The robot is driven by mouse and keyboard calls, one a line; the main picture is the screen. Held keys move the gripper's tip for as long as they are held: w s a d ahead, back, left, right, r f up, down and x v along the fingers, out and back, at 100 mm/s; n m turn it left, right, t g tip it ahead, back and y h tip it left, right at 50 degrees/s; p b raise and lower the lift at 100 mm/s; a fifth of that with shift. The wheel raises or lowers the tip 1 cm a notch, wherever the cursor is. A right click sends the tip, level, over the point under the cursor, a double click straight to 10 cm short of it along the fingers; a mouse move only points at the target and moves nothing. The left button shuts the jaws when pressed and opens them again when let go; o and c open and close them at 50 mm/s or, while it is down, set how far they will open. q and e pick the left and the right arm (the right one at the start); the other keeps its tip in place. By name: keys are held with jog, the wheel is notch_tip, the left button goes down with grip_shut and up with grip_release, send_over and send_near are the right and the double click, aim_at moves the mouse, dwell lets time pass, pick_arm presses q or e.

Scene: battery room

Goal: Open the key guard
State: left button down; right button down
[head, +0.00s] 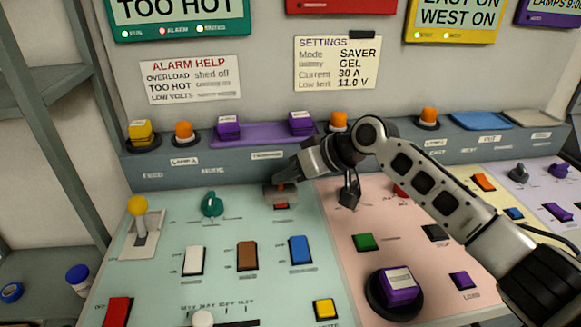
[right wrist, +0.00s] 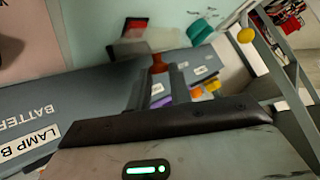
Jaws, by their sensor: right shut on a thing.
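The key guard (head: 270,196) is a small grey cover with red-orange parts, on the pale green panel in the middle of the head view. In the right wrist view the guard (right wrist: 130,45) shows as a blurred grey and red shape beyond my fingertips. My right gripper (head: 284,182) reaches it from the right and above. Its fingers are shut on a small orange-red part of the guard, which shows between the tips in the right wrist view (right wrist: 158,64). The fingers hide part of the guard, and I cannot tell how far it is tilted. My left gripper is not in view.
A green knob (head: 211,204) and a yellow-topped lever (head: 138,206) are left of the guard. White, brown and blue (head: 301,250) rockers lie in front. A dark padlock-like piece (head: 349,193) is on the right. A grey ledge (head: 225,158) with lamps and purple blocks runs behind.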

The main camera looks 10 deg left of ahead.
jog(key=shift+w+a+r+m+g+h+p, duration=0.2)
jog(key=shift+w+r+m+g+h+p, duration=0.15)
jog(key=shift+w+m+g+h+p, duration=0.25)
jog(key=c, duration=1.3)
grip_release()
jog(key=shift+d, duration=0.1)
jog(key=b+v, duration=0.2)
jog(key=v, duration=1.3)
jog(key=shift+d, duration=0.5)
jog(key=shift+w+r, duration=0.1)
